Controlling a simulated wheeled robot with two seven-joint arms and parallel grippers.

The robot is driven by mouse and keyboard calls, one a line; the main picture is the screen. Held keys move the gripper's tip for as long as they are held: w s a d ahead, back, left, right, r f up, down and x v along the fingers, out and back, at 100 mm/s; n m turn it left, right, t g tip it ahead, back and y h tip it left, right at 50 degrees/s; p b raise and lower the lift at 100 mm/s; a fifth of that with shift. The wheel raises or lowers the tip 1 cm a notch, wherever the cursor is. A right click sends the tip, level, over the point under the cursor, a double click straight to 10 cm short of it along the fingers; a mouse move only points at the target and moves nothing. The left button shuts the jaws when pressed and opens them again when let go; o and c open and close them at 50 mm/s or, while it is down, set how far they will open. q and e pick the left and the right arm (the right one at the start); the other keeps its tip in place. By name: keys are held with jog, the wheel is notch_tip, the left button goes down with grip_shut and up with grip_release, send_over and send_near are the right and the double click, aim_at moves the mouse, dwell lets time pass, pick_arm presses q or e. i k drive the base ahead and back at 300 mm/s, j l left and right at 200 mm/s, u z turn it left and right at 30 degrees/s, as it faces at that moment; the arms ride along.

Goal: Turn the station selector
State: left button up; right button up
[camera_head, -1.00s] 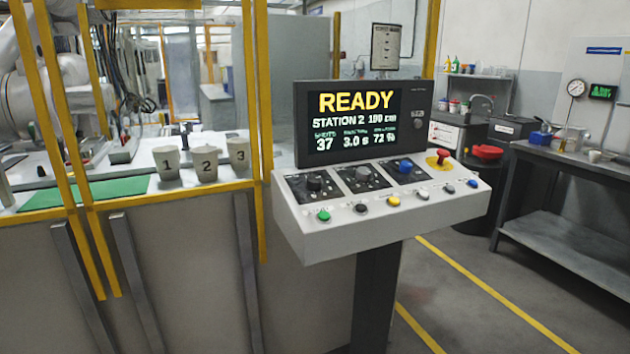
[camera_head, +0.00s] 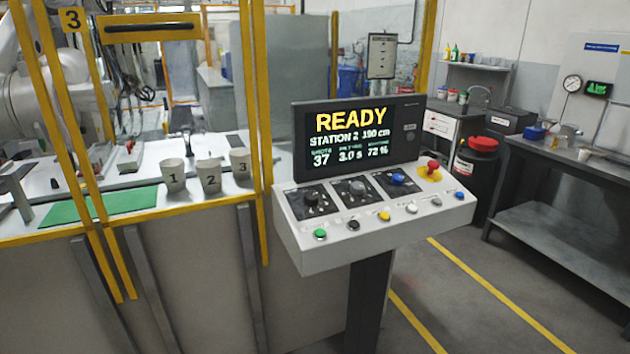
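A control console (camera_head: 300,256) stands on a dark post in the middle of the head view. Its sloped panel carries a black knob (camera_head: 312,198) at left, a grey knob (camera_head: 357,187) in the middle and a blue knob (camera_head: 397,179) at right, each on a dark plate. Which one is the station selector I cannot tell, as the labels are too small. The screen (camera_head: 355,137) above reads READY, STATION 2, 190 cm. A red mushroom button (camera_head: 433,167) is at the panel's right. Neither of my grippers is in view.
Several push buttons line the front edge, including a green one (camera_head: 320,235). A yellow-framed cell with numbered cups (camera_head: 209,176) and a green mat (camera_head: 100,206) is at left. A grey bench (camera_head: 560,170) stands at right. The floor between console and bench is open.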

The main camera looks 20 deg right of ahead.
aim_at(311, 198)
jog(key=i+z, duration=0.15)
jog(key=i, duration=1.15)
